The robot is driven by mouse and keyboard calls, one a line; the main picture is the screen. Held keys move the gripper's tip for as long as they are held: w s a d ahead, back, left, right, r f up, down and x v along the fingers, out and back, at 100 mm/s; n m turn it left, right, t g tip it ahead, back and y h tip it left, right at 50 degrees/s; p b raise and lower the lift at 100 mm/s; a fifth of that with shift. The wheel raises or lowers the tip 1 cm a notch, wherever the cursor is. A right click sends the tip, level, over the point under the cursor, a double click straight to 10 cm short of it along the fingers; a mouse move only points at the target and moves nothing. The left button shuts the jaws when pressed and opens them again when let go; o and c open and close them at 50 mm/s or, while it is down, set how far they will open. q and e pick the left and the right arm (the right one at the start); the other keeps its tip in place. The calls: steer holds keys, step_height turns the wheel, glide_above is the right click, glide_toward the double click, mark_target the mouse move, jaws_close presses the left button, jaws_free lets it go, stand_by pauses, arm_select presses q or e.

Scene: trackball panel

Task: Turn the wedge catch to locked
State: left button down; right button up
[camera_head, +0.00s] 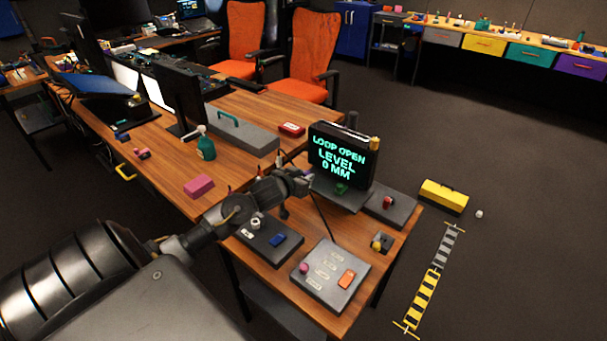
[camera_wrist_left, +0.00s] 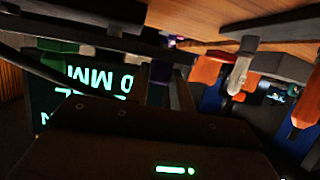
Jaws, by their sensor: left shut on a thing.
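My left gripper (camera_head: 303,181) reaches across the desk to the lower left of the black display box (camera_head: 344,152). It is shut on a small part that it mostly hides in the head view. In the left wrist view, a small dark purple part (camera_wrist_left: 160,72) shows between the fingers; I take it to be the wedge catch. Its shape and its turn cannot be made out. The display reads "LOOP OPEN LEVEL 0 MM". A green part (camera_head: 341,188) sits at the foot of the display. My right gripper is not in view.
A grey panel (camera_head: 324,285) with a pink ball and an orange switch lies at the front of the wooden desk. A dark panel (camera_head: 262,246) with a blue block lies left of it. A red knob (camera_head: 388,202) stands right of the display. A pink block (camera_head: 199,187) lies further left.

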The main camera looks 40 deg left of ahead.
arm_select(q)
steer(key=h+p, duration=0.1)
steer(key=m+h+p, duration=0.2)
steer(key=shift+a+r, duration=0.25)
steer(key=shift+a, duration=0.15)
steer(key=shift+f+m+h+p, duration=0.15)
steer(key=shift+m+h+p, duration=0.25)
steer(key=shift+m+h, duration=0.35)
steer(key=shift+f, duration=0.1)
steer(key=c, duration=1.2)
jaws_free()
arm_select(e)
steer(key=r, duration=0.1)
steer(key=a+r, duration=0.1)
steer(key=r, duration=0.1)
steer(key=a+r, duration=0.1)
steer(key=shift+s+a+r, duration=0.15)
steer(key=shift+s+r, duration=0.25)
